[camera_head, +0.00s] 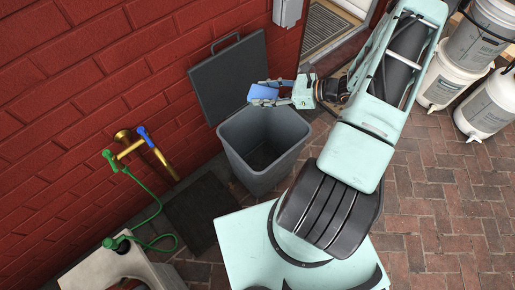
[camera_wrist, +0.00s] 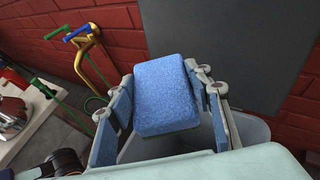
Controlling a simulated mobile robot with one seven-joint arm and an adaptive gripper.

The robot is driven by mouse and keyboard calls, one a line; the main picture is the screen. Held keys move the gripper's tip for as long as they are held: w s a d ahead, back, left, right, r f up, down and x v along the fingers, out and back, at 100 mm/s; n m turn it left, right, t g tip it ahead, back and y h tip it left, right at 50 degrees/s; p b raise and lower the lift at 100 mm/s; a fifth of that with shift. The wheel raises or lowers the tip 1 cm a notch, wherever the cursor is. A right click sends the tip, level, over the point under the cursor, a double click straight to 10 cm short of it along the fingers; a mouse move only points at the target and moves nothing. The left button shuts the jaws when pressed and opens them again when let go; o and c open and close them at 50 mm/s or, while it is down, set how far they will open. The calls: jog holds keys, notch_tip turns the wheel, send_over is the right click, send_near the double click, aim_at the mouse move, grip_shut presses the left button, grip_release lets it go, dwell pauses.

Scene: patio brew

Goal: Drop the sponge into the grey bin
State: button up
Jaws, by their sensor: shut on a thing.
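The sponge (camera_wrist: 167,90) is a blue block held between the fingers of my gripper (camera_wrist: 166,108) in the wrist view. In the head view the sponge (camera_head: 263,91) and my gripper (camera_head: 272,95) are over the back part of the bin's opening. The grey bin (camera_head: 262,167) stands against the brick wall with its lid (camera_head: 230,75) swung up and back. The inside of the bin looks empty. In the wrist view the bin's rim (camera_wrist: 255,133) shows below and behind the gripper, and part of the opening is hidden by the gripper.
A brass tap (camera_head: 131,148) with a green hose is on the wall to the left. A dark mat (camera_head: 198,212) lies left of the bin. White buckets (camera_head: 447,80) stand at the right. The brick floor (camera_head: 440,215) at the right is clear.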

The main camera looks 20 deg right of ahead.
notch_tip(320, 180, down, 17)
jog(key=s+d+b, duration=0.1)
jog(key=d+b, duration=0.1)
jog(key=b, duration=0.7)
jog(key=o, duration=0.8)
jog(key=shift+d, duration=0.1)
jog(key=v, duration=1.2)
